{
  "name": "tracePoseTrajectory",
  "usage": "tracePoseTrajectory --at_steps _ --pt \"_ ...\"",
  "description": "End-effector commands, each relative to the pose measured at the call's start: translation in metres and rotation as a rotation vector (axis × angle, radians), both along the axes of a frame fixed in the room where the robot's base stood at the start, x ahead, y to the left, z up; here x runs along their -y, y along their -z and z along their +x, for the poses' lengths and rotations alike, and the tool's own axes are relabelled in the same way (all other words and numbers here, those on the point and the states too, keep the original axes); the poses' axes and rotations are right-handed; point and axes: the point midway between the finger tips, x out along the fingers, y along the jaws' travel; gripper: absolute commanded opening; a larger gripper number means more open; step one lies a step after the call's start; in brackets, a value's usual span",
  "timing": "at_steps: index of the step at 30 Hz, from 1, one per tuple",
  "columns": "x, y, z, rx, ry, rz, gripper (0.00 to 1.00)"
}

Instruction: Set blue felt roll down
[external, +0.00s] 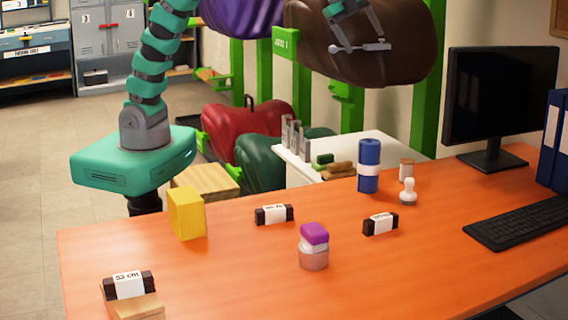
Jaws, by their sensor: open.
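The blue felt roll (369,153) stands upright on the orange table (255,275), near its back edge, with a white band around its middle. My gripper (360,47) is open at the top of the view, in front of the brown saddle in the picture. It is well above the roll and apart from it. The middle of my teal arm is out of frame.
A yellow block (186,213), a purple-topped jar (314,246) and several dark labelled bars share the table. A monitor (498,100) stands right.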

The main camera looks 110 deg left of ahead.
Motion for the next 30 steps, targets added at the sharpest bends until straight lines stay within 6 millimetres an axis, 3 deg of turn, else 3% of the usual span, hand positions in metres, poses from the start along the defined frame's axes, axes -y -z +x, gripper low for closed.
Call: tracePoseTrajectory --at_steps 1,9,21,24,30 --pt "0.005 -0.022 -0.009 0.05 -0.036 -0.023 0.84" --pt "0.026 -0.115 -0.056 0.297 -0.229 -0.195 0.84" --pt "0.052 -0.232 -0.155 0.628 -0.44 -0.553 0.84" --pt "0.056 -0.25 -0.178 0.682 -0.472 -0.636 0.84" --pt "0.06 -0.271 -0.204 0.746 -0.502 -0.738 0.84"
